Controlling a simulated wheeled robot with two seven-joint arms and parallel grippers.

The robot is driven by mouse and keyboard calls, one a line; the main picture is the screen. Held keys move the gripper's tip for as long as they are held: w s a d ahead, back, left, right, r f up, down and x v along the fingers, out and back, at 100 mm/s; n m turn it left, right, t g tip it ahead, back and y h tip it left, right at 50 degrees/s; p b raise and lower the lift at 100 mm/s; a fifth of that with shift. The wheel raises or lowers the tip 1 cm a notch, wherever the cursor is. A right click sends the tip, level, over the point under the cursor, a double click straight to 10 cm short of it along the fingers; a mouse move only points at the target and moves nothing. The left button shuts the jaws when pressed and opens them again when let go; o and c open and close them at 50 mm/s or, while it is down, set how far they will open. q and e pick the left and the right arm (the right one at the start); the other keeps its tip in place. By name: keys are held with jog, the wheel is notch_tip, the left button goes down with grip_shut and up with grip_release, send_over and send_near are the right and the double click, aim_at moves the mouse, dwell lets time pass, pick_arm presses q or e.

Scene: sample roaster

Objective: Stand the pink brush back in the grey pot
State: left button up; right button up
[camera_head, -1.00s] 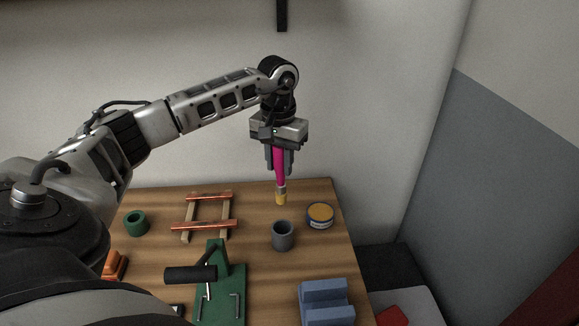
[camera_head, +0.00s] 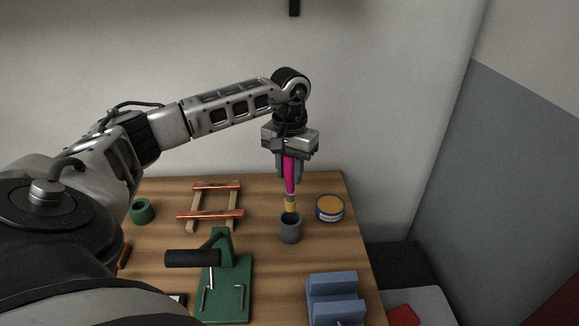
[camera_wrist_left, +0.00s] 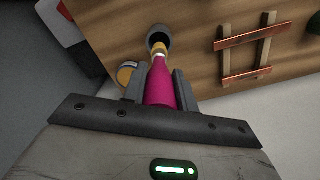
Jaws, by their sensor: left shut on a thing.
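The pink brush (camera_head: 290,175) is held upright in my left gripper (camera_head: 291,172), bristle end down. Its yellow tip is right at the mouth of the grey pot (camera_head: 290,232); I cannot tell whether it is just above or slightly inside. In the left wrist view the brush (camera_wrist_left: 160,88) sits between both fingers of the left gripper (camera_wrist_left: 160,88), and its tip overlaps the opening of the grey pot (camera_wrist_left: 158,36). The right gripper is not in view.
A tin with an orange top (camera_head: 330,208) stands close right of the pot. A wooden rack with copper bars (camera_head: 196,213), a green ring (camera_head: 142,211), a green press-like stand (camera_head: 228,285) and a blue block (camera_head: 335,299) share the table (camera_head: 270,262).

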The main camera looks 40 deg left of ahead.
aim_at(290, 210)
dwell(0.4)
pick_arm(q)
jog(key=shift+f, duration=0.1)
jog(key=shift+f+b, duration=2.7)
jog(key=shift+f, duration=1)
jog(key=shift+f+b, duration=0.55)
jog(key=shift+f, duration=0.05)
jog(key=shift+f+b, duration=0.45)
jog(key=shift+f, duration=0.15)
jog(key=o, duration=1.1)
jog(key=shift+c, duration=0.2)
